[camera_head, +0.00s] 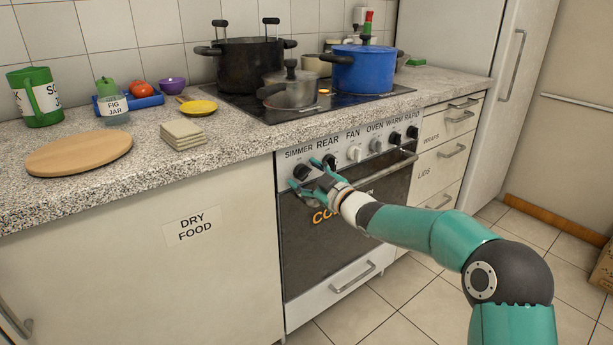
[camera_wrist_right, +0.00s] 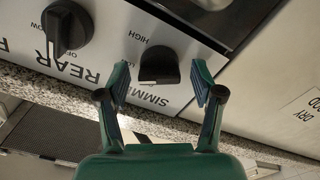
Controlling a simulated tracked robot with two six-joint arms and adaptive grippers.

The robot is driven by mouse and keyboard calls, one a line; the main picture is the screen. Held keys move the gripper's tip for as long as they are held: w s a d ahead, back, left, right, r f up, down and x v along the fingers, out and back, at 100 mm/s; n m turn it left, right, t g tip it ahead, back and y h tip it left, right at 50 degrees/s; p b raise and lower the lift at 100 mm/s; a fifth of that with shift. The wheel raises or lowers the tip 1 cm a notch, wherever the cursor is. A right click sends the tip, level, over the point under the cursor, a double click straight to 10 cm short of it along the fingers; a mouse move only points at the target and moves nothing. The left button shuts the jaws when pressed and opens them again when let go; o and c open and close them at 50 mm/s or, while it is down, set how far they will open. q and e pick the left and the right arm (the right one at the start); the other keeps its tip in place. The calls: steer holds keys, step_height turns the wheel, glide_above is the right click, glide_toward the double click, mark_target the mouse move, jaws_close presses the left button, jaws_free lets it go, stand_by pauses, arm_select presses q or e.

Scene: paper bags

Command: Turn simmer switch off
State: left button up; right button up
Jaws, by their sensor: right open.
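The simmer switch (camera_head: 300,172) is a black knob at the left end of the stove's control panel, under the label SIMMER. My right gripper (camera_head: 306,174) is at the panel, in front of this knob. In the right wrist view, which is upside down, the simmer switch (camera_wrist_right: 158,66) shows between the open fingers of my right gripper (camera_wrist_right: 162,76), with a gap on each side. A pale pointer line shows on the knob's lower edge there, and HIGH is printed beside it. My left gripper is out of view.
The rear knob (camera_wrist_right: 68,25) sits close beside the simmer switch. An oven handle (camera_head: 385,174) runs below the panel. A black pot (camera_head: 250,68), a blue pot (camera_head: 362,70) and a grey lidded pan (camera_head: 291,88) stand on the hob. The floor in front is clear.

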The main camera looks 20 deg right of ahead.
steer(key=c, duration=1.1)
steer(key=shift+a+f, duration=0.1)
steer(key=shift+c, duration=0.2)
steer(key=shift+f+n+b, duration=0.2)
steer(key=shift+n+b, duration=0.8)
steer(key=shift+n, duration=0.1)
steer(key=n+b, duration=0.2)
steer(key=n, duration=0.1)
steer(key=shift+a+f, duration=0.1)
steer(key=shift+a, duration=0.05)
steer(key=n+b, duration=0.2)
steer(key=n, duration=0.2)
steer(key=shift+b, duration=0.3)
steer(key=shift+f+n+b, duration=0.1)
steer(key=shift+n+b, duration=0.6)
steer(key=shift+n, duration=0.7)
